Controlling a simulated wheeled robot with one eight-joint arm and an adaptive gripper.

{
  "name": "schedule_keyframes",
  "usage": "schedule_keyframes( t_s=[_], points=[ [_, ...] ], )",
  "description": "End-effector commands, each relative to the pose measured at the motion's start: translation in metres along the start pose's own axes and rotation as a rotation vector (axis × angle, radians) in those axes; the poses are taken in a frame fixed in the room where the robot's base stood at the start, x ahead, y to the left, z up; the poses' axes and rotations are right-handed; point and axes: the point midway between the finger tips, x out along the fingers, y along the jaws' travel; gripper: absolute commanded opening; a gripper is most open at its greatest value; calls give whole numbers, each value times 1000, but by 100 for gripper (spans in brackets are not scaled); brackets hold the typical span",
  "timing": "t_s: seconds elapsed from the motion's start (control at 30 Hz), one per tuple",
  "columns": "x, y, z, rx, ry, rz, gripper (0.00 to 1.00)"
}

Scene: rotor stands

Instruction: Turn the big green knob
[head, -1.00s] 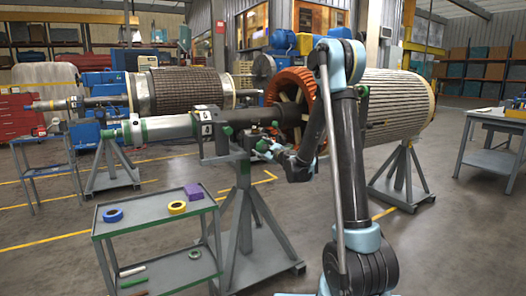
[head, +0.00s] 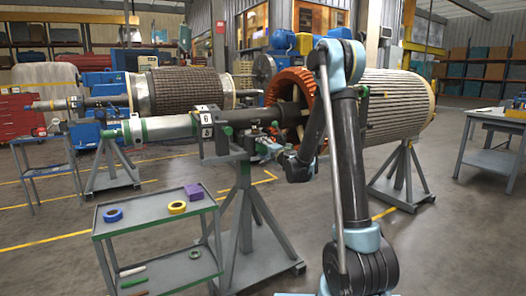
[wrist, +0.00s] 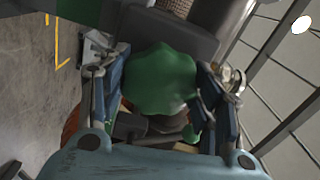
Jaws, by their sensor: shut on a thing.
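The big green knob (wrist: 160,76) has a lobed rim and sits in the middle of the wrist view, against a dark grey block of the rotor stand. My gripper (wrist: 162,98) has one blue-grey finger on each side of it and is shut on the knob. A smaller green part (wrist: 190,132) shows below the knob, near the right finger. In the head view my gripper (head: 268,148) is beside the top of the grey-green stand (head: 243,190), under the rotor shaft (head: 170,128). The gripped knob is mostly hidden there.
The orange ring (head: 300,90) and ribbed rotor (head: 395,105) are close behind my arm. A low cart (head: 150,228) with tape rolls and a purple box stands left of the stand. A table (head: 495,125) stands at the right. Floor is open at front right.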

Motion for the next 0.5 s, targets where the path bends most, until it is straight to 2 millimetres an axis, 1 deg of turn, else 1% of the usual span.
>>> schedule_keyframes(
  t_s=[0.5],
  points=[
    [-2,3,0,-493,0,1,35]
  ],
)
